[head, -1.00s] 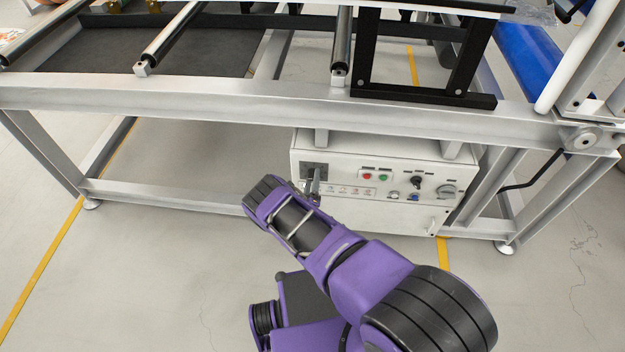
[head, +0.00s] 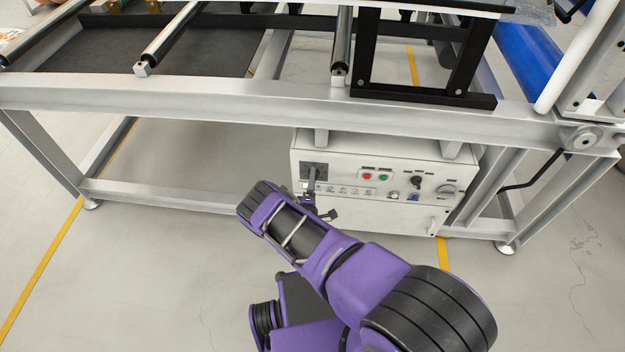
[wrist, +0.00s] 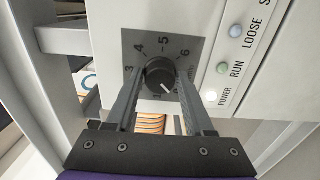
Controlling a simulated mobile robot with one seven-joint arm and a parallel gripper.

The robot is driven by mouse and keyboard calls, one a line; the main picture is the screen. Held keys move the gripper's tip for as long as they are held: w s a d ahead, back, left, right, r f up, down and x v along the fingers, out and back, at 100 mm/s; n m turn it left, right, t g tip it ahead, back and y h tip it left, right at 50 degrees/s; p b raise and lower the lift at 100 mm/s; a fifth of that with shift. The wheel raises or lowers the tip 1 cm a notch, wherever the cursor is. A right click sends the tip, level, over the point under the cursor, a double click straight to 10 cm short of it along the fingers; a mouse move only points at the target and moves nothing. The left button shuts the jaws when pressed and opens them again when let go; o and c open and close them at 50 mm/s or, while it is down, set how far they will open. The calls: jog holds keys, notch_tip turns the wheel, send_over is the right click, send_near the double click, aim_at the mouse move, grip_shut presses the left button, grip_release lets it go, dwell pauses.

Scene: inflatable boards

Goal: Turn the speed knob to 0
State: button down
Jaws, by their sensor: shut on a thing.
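The speed knob is a round black dial (wrist: 160,76) on a grey square plate (wrist: 190,50) printed with numbers. In the wrist view, 3, 4, 5 and 6 show around its upper side; the lower numbers are partly hidden by my fingers. A light mark on the knob points toward the lower right of the picture. My gripper (wrist: 161,84) has one finger on each side of the knob and is shut on it. In the head view my gripper (head: 312,182) is at the plate on the left of the control box, and hides most of the knob.
The white control box (head: 400,210) sits under the machine frame. Red and green buttons (head: 375,176), a black switch (head: 416,182) and other controls are right of the plate. The frame's long beam (head: 220,95) runs above my arm. The floor in front is open.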

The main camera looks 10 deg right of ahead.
jog(key=shift+w, duration=0.1)
jog(key=shift+c, duration=1.4)
grip_release()
jog(key=shift+s, duration=0.25)
